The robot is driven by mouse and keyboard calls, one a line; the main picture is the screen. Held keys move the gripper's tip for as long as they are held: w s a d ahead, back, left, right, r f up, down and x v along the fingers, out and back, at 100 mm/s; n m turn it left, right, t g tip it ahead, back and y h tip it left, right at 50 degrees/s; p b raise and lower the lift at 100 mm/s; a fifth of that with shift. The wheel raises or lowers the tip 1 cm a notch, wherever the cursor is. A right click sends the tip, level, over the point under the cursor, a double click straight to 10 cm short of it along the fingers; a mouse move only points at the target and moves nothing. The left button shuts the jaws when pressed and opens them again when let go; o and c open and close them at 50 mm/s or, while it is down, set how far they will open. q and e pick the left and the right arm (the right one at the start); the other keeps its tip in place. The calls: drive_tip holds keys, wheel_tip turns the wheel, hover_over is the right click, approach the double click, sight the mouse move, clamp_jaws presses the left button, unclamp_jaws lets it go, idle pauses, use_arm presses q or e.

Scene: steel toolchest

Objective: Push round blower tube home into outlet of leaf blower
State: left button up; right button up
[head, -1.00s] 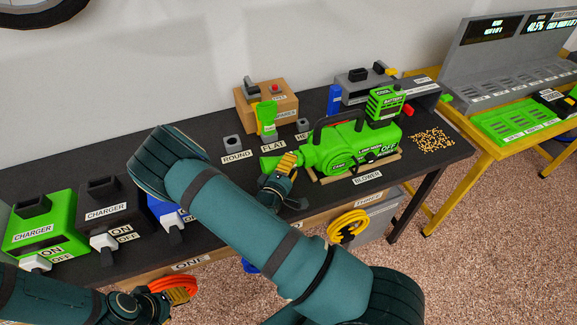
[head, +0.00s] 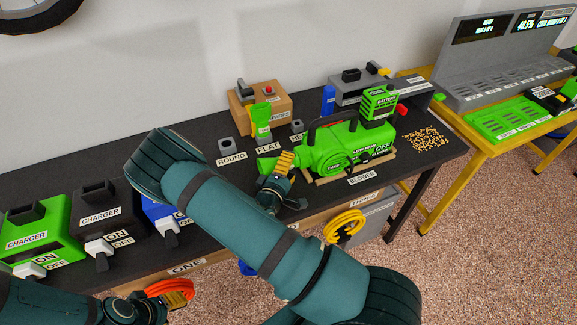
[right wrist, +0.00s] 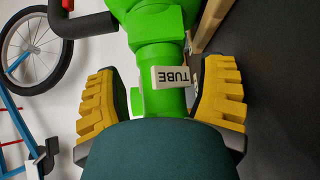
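The green leaf blower (head: 340,150) stands on a wooden base on the dark bench, with its BLOWER label in front. The round green tube (head: 268,164) points left from the blower; it also shows in the right wrist view (right wrist: 160,95) with a white TUBE tag. In that view its upper end meets the blower's outlet (right wrist: 158,45); I cannot tell how deep it sits. My right gripper (head: 282,162) has a yellow finger on each side of the tube, with a visible gap at the left finger. My left gripper (head: 135,308) is low at left; its fingers are unclear.
The ROUND holder (head: 227,151) looks empty. A green flat tube (head: 262,117) stands in the FLAT holder. Chargers (head: 98,205) with switches stand on the left. An orange coil (head: 170,290) is beside my left gripper; a yellow coil (head: 344,228) hangs in front of the bench.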

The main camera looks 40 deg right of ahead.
drive_tip(key=shift+a, duration=0.15)
drive_tip(key=v, duration=1.1)
drive_tip(key=shift+s+a, duration=0.25)
drive_tip(key=shift+a, duration=0.1)
idle(0.4)
